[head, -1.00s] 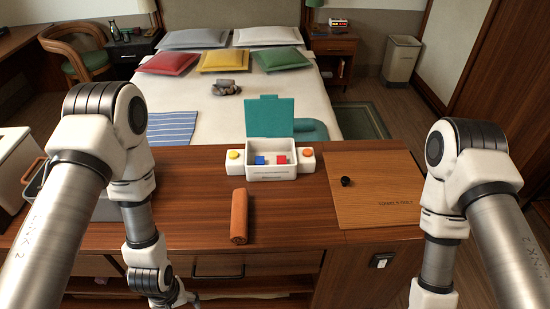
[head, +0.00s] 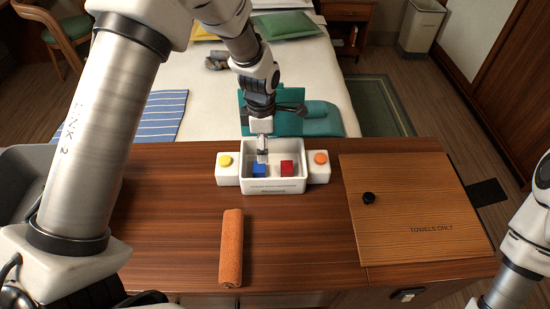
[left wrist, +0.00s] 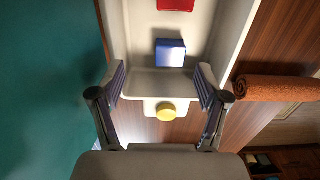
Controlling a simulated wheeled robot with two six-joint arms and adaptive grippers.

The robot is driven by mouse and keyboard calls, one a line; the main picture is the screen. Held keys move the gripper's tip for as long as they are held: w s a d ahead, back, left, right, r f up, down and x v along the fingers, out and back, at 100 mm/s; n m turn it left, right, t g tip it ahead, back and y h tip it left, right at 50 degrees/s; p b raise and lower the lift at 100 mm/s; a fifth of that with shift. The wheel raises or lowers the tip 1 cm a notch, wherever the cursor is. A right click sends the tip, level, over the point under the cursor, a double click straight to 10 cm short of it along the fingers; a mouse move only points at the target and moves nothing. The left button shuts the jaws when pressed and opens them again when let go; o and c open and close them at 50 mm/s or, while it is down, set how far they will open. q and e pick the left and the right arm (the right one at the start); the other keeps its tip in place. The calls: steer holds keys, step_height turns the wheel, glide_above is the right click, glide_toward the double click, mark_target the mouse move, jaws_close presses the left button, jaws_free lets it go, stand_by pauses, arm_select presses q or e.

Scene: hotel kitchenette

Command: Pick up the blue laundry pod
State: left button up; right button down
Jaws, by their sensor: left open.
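The blue laundry pod (head: 259,171) is a small blue cube in the left part of an open white box (head: 275,186) on the wooden counter. A red pod (head: 287,167) sits to its right in the same box. My right gripper is out of view.
A yellow button (head: 225,160) and an orange button (head: 321,157) flank the box. A rolled orange towel (head: 231,248) lies in front. A wooden panel with a black knob (head: 369,198) is at right.

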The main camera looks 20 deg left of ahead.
mark_target(258, 167)
arm_select(q)
steer(key=s+f, duration=0.1)
steer(key=s+f+p, duration=0.1)
steer(key=shift+s+a+f, duration=0.1)
steer(key=shift+a+f, duration=0.1)
steer(key=shift+f, duration=0.1)
steer(key=f, duration=0.4)
steer(key=shift+w+a+f+p, duration=0.15)
steer(key=shift+w+a+p, duration=0.1)
steer(key=shift+p, duration=0.1)
steer(key=shift+s+d, duration=0.1)
steer(key=shift+s, duration=0.15)
steer(key=c, duration=1)
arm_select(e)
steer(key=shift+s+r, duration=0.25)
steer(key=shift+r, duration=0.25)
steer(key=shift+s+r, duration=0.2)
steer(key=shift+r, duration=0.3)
